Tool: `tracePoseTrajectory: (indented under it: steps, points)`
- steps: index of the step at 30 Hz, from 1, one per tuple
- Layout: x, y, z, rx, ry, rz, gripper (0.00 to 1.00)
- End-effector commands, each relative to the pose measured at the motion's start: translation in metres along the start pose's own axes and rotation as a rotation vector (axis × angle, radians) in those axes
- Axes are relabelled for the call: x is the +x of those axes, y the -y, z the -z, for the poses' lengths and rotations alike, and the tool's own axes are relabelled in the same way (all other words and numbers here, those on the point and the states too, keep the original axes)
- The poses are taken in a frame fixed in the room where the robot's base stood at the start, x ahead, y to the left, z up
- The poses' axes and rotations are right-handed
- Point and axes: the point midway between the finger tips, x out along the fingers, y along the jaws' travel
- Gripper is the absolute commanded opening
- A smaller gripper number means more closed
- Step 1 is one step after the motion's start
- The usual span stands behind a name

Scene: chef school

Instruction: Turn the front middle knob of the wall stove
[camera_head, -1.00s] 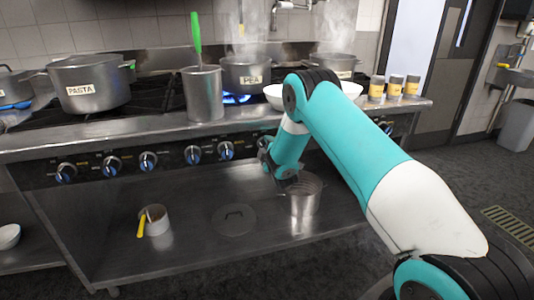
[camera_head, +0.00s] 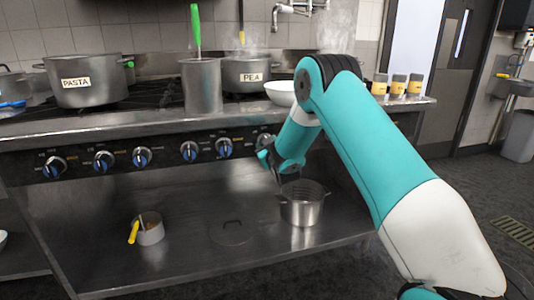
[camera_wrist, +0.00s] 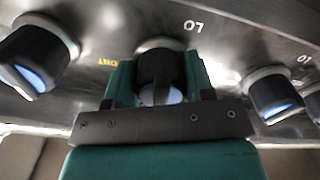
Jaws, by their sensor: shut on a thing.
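The wall stove (camera_head: 165,130) has a front panel with a row of dark knobs with blue-white faces. Several knobs, such as this one (camera_head: 189,151), show left of my arm in the head view. My gripper (camera_wrist: 158,85) has its two teal fingers on either side of one dark knob (camera_wrist: 158,62) in the wrist view and is shut on it. In the head view my gripper (camera_head: 267,155) is at the panel, right of the visible knobs, partly hidden by my arm. Other knobs flank the held one, at left (camera_wrist: 38,55) and right (camera_wrist: 275,94).
On the stovetop are a PASTA pot (camera_head: 86,92), a tall pot (camera_head: 201,88) with a green-handled utensil, a PEA pot (camera_head: 238,80), a white bowl (camera_head: 279,92) and several spice jars (camera_head: 398,84). The lower shelf (camera_head: 185,205) holds a metal pot (camera_head: 302,212) and a small yellow-handled pan (camera_head: 150,235).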

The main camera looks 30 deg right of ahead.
Motion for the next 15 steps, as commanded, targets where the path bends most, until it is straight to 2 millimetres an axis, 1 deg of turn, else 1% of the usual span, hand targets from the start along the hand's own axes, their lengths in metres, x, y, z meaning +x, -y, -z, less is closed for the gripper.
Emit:
tracePoseTrajectory:
  steps: [1, 6, 15]
  points:
    - [-0.0001, 0.0028, -0.0029, 0.028, -0.001, 0.002, 0.25]
    - [-0.0001, 0.0025, -0.0015, 0.107, -0.001, 0.002, 0.25]
    - [-0.0002, 0.0022, -0.0001, 0.167, 0.000, 0.003, 0.25]
